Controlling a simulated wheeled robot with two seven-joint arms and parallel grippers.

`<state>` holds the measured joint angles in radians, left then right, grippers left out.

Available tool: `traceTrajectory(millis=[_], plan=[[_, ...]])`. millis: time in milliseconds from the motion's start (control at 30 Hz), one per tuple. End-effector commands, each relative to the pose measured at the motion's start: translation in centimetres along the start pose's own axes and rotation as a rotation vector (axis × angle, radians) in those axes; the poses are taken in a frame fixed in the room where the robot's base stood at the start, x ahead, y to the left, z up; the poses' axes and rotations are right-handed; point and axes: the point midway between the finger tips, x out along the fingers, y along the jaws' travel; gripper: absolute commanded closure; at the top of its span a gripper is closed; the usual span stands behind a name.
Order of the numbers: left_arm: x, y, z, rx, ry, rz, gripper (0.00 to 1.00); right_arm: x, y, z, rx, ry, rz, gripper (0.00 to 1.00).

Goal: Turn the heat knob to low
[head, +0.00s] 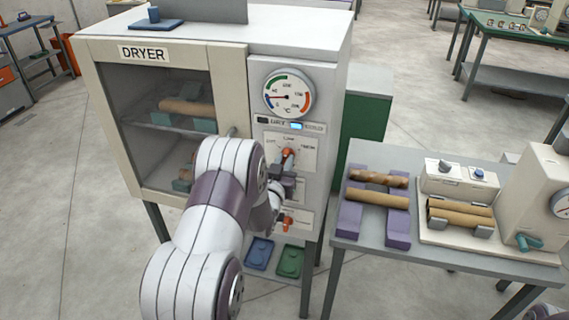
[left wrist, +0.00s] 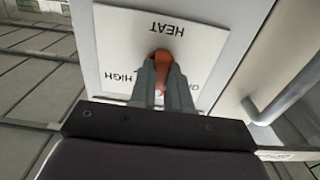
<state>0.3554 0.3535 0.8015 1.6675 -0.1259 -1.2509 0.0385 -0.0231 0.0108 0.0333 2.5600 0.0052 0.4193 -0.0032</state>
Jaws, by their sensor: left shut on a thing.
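The heat knob is orange and sits on a white panel of the dryer, below the round gauge; it shows in the head view (head: 288,152) and in the left wrist view (left wrist: 161,56). My left gripper (head: 286,166) is shut on this knob, with a finger on each side of it in the left wrist view (left wrist: 162,80). In that view the words HEAT and HIGH are readable, and the knob's grip runs roughly up and down. The fingers hide part of the knob, so its exact setting is hard to tell. My right gripper is out of view.
The dryer (head: 240,80) has a glass door with rolls inside. A second orange knob (head: 286,223) sits lower down. The round gauge (head: 288,94) is above. A table (head: 345,236) with rolls on purple stands is at the right. Blue and green trays lie below the dryer.

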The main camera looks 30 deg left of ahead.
Motion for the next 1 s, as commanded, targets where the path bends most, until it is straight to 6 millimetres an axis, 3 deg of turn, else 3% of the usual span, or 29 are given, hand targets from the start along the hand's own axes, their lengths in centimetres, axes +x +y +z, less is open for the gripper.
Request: traceTrajectory(millis=[133, 167, 233, 533, 667, 1000], plan=[[0.2, -0.1, -0.8, 0.001, 0.019, -0.002, 1.00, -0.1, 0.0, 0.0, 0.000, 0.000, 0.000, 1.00], [0.2, -0.1, -0.8, 0.001, 0.019, -0.002, 0.80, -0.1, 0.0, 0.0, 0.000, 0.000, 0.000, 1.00], [0.2, -0.1, -0.7, 0.000, 0.017, -0.002, 0.57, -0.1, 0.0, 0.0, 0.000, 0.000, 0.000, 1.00], [0.0, 0.0, -0.3, -0.001, 0.008, -0.001, 0.57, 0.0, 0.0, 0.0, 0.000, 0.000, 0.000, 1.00], [-1.2, 0.0, 0.0, -0.001, 0.005, -0.001, 0.57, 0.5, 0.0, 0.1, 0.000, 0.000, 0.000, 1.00], [-9.6, -0.1, 0.0, 0.000, 0.010, -0.002, 0.57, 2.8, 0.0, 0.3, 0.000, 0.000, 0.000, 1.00]])
